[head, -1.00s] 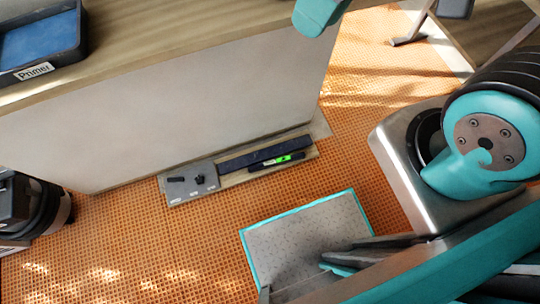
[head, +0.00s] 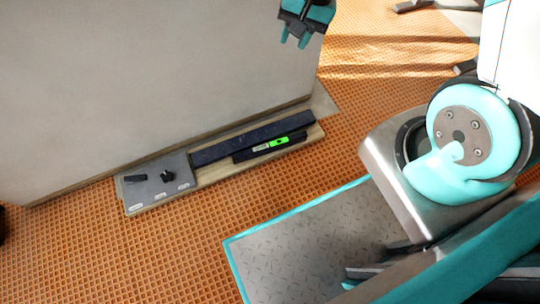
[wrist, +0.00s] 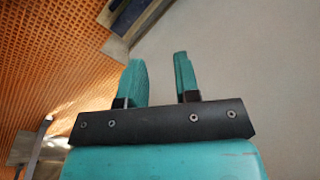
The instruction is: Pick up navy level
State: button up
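The navy level (head: 270,146), a short dark bar with a bright green window, lies on the wooden board (head: 150,208) at the foot of the pale panel. It lies against a longer dark navy strip (head: 225,148). My gripper (head: 294,42) is at the top of the head view, above the board and apart from the level. In the wrist view its two teal fingers (wrist: 159,76) are spread with nothing between them. The board's end (wrist: 117,42) shows at the top of the wrist view; the green window is not visible there.
A grey plate (head: 160,182) with small black parts and labels covers the board's left end. The pale panel (head: 120,90) rises directly behind the board. Orange grid flooring (head: 80,250) is open in front. My teal-edged base deck is at lower right.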

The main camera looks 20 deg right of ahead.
notch_tip(320, 180, down, 22)
jog(key=w+d+m+b, duration=0.2)
jog(key=d+m+b, duration=0.1)
jog(key=m+b, duration=0.35)
jog(key=m+y, duration=0.2)
jog(key=m, duration=0.3)
send_near(271, 144)
jog(key=f+b, duration=0.1)
jog(key=b, duration=0.1)
jog(key=a+f+b, duration=0.1)
jog(key=b, duration=0.1)
jog(key=w+f+m+b, duration=0.1)
jog(key=b, duration=0.1)
jog(key=shift+a+f+g+b, duration=0.15)
jog(key=shift+a+g+b, duration=0.15)
jog(key=shift+g, duration=0.1)
jog(key=b+x, duration=0.5)
jog(key=x, duration=0.1)
jog(key=shift+s, duration=0.15)
jog(key=shift+c, duration=0.3)
jog(key=c, duration=0.5)
